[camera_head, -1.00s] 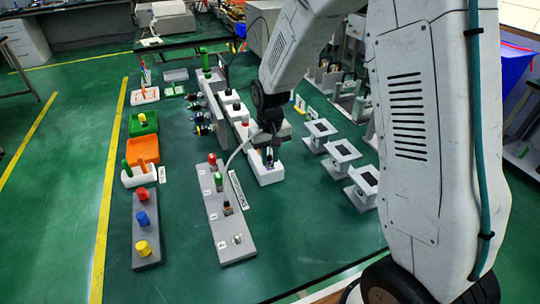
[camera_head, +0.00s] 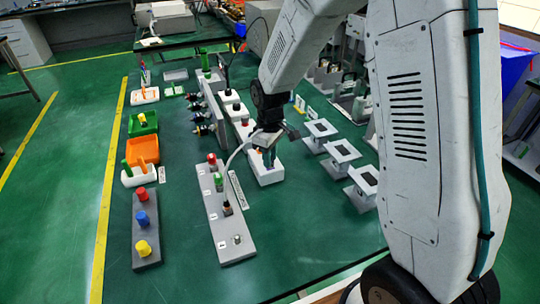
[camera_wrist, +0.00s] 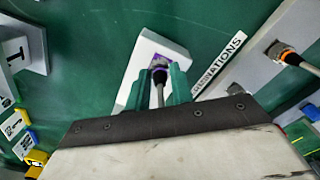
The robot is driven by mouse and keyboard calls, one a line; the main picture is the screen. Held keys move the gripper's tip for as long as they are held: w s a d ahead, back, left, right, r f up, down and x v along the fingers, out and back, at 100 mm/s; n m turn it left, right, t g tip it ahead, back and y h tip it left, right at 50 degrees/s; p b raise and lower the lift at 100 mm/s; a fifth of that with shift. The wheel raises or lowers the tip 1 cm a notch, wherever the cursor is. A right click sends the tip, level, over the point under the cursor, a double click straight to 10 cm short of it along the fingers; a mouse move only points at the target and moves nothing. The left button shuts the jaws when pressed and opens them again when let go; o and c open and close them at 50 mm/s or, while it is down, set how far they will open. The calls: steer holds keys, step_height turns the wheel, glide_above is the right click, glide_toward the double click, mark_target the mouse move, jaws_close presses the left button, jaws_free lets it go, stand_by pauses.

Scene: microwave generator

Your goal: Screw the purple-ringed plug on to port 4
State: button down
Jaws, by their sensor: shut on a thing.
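The purple-ringed plug (camera_wrist: 160,63) shows in the wrist view over the white block (camera_wrist: 137,60), with a dark body and stem towards me. My gripper (camera_wrist: 157,88) has its green fingers on both sides of the plug and is shut on it. In the head view my gripper (camera_head: 268,157) is low over the white block (camera_head: 268,177); the plug is hidden there. I cannot tell whether the plug still sits in the block. The grey port board (camera_head: 218,226) lies left of it. Its nearest port (camera_head: 237,239) is bare metal; its number is too small to read.
Red-topped (camera_head: 212,159), green-topped (camera_head: 218,181) and dark (camera_head: 227,208) plugs stand on the board's other ports. Grey stands (camera_head: 342,151) are to the right. Floor in front of the block is clear.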

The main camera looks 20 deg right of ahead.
stand_by(0.4)
steer(key=c, duration=1.2)
jaws_free()
step_height(320, 180, up, 8)
steer(key=shift+f, duration=0.1)
